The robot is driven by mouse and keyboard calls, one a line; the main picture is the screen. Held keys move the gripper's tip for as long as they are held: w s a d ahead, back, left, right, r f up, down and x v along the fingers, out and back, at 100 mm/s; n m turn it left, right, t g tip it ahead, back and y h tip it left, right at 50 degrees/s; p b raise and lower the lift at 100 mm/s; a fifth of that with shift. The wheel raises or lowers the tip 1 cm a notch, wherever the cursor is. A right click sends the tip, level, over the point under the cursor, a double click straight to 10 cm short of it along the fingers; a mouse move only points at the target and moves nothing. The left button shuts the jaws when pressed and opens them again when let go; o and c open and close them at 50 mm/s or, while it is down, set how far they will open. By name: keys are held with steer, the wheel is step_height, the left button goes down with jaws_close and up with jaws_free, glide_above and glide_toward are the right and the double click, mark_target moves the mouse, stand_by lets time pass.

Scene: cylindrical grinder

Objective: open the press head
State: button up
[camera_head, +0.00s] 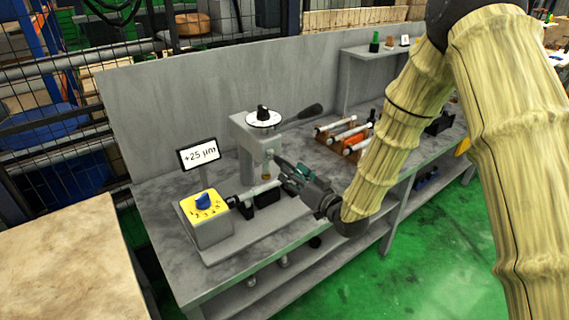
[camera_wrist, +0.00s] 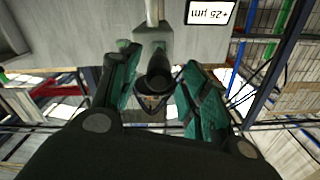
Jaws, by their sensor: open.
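The grey press (camera_head: 244,143) stands on the bench, with a white dial and black knob (camera_head: 263,117) on its head. A lever with a black grip (camera_head: 311,111) sticks out from the head to the right and slightly up. My gripper (camera_head: 283,168) is in front of the press, below the lever. In the wrist view my gripper (camera_wrist: 160,85) is open, with teal pads on both fingers. A dark rounded piece (camera_wrist: 158,72), apparently the lever's grip, shows between the fingers. I cannot tell whether it touches them.
A display reading +25 µm (camera_head: 199,154) and a yellow-topped box with a blue knob (camera_head: 205,212) stand left of the press. A light cylindrical bar (camera_head: 258,190) lies on black supports below the head. A rack of bars (camera_head: 346,136) stands right. A grey back panel (camera_head: 190,85) rises behind.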

steer(key=shift+p+x, duration=0.7)
steer(key=shift+x, duration=1.75)
jaws_close()
